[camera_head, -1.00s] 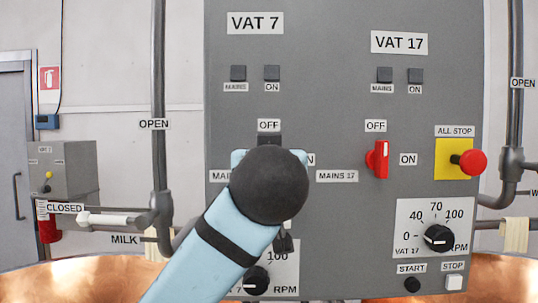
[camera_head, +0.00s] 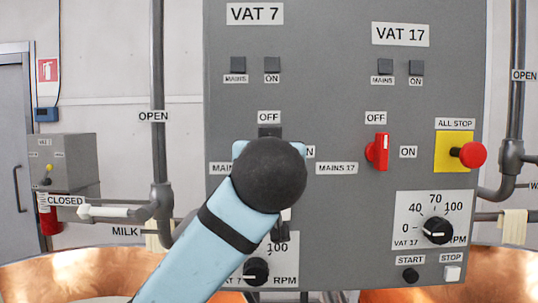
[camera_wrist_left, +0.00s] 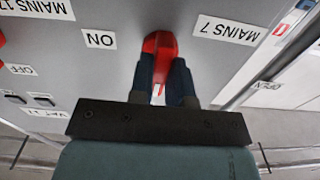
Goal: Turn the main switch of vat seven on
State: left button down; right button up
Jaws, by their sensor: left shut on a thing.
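The red main switch of vat seven (camera_wrist_left: 160,43) shows in the left wrist view, between the ON label (camera_wrist_left: 99,39) and the MAINS 7 label (camera_wrist_left: 226,30). My left gripper (camera_wrist_left: 163,66) is shut on its handle, one dark finger on each side. The handle looks lengthwise along the OFF direction, not across toward ON. In the head view my left wrist covers the switch, below the VAT 7 sign (camera_head: 255,13) and the OFF label (camera_head: 269,117). The MAINS lamp (camera_head: 238,65) and ON lamp (camera_head: 272,64) of vat seven are dark. My right gripper is not in view.
On the same grey panel, the red vat 17 switch (camera_head: 377,152) stands upright, with the red all-stop button (camera_head: 472,155) to its right. Speed knobs (camera_head: 438,230) sit lower down. Pipes (camera_head: 158,100) and copper vats (camera_head: 70,272) flank the panel.

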pick_arm(q)
jog(key=m+p, duration=0.5)
jog(key=m, duration=1.2)
jog(key=shift+p, duration=0.35)
jog(key=shift+m, duration=0.3)
jog(key=c, duration=1.1)
grip_release()
